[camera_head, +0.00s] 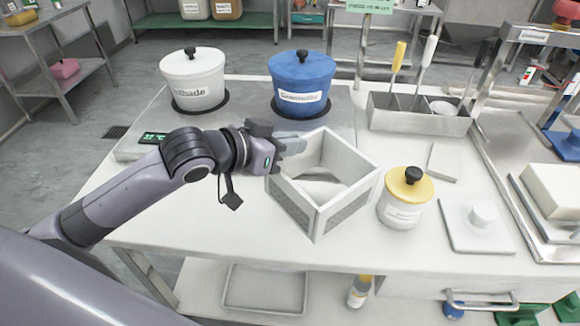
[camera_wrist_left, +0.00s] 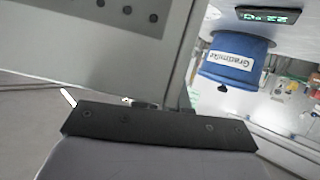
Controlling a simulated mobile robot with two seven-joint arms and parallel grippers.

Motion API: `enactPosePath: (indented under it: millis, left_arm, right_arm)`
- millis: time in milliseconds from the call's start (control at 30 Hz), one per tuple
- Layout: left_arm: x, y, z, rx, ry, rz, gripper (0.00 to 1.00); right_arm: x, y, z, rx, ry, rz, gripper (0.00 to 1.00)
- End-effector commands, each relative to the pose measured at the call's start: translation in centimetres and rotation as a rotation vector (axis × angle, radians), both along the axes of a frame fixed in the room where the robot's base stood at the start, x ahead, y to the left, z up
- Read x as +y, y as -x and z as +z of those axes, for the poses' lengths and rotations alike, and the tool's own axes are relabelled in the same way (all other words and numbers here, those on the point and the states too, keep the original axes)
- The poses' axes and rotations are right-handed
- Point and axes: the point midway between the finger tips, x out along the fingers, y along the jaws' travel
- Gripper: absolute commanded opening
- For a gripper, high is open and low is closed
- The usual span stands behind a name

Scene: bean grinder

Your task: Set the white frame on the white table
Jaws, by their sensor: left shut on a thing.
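The white frame (camera_head: 310,210), an open square box shape without a bottom that I can make out, is at the middle of the white table (camera_head: 170,222) in the head view. My left gripper (camera_head: 292,146) is shut on its upper left wall. The frame is a little tilted, and I cannot tell whether its lower corner touches the table. In the left wrist view the frame's wall (camera_wrist_left: 90,45) fills the upper left, close to the gripper (camera_wrist_left: 155,103). My right gripper is not in view.
A yellow-lidded jar (camera_head: 404,198) stands close to the frame's right side. A blue pot (camera_head: 302,85) and a white pot (camera_head: 194,80) stand behind. A metal utensil bin (camera_head: 415,114) is at back right. The table's front left is clear.

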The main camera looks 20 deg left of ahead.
Motion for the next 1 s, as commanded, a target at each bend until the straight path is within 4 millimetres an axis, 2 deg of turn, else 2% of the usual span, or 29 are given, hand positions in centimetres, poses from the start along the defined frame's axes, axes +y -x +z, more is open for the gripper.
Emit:
enactPosePath:
  millis: [167, 400, 667, 700, 733, 767, 1000]
  left_arm:
    - [0.0, 0.0, -1.5, -0.001, 0.003, 0.000, 0.00]
    - [0.0, 0.0, -5.1, 0.006, -0.002, 0.001, 0.00]
    - [0.0, 0.1, -5.7, 0.014, -0.004, 0.001, 0.00]
    - [0.0, 0.1, -5.8, 0.016, -0.006, 0.002, 0.26]
    - [0.0, 0.1, -5.8, 0.016, -0.007, 0.001, 0.35]
    - [0.0, 0.1, -5.8, 0.015, -0.006, 0.001, 0.38]
    - [0.0, 0.0, -5.3, 0.004, -0.003, 0.001, 0.38]
  right_arm:
    - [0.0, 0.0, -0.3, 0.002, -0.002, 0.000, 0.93]
    - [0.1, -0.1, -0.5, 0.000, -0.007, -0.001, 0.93]
    - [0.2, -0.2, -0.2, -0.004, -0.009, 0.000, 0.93]
    - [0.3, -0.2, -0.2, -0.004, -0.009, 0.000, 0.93]
    - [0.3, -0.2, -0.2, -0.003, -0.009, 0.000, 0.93]
    - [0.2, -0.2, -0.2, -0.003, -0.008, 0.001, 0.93]
    - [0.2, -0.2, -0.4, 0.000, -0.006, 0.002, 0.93]
